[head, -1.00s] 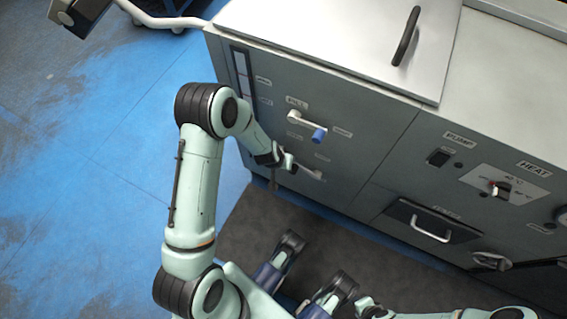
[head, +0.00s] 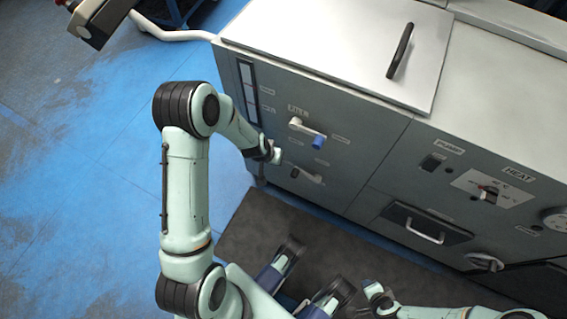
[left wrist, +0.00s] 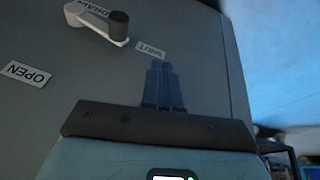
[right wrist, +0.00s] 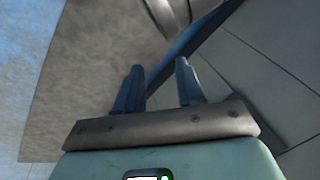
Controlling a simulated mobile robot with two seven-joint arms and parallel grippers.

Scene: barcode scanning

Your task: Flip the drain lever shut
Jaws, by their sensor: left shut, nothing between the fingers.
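The drain lever (left wrist: 97,20) is at the top of the left wrist view, a pale arm with a dark grey knob. Its knob end points towards the SHUT label (left wrist: 150,51), away from the OPEN label (left wrist: 27,74). In the head view the drain lever (head: 308,176) sits low on the machine's front panel, below the blue-tipped fill lever (head: 308,132). My left gripper (head: 277,155) is shut and empty, just up and left of the drain lever and apart from it; its fingers (left wrist: 161,84) are together. My right gripper (right wrist: 158,88) is open and empty.
The grey machine (head: 370,150) fills the right side, with a drawer handle (head: 425,234), a heat knob (head: 487,195) and a lid handle (head: 400,50). A dark mat (head: 340,248) lies in front of it. Blue floor (head: 90,190) is clear at left.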

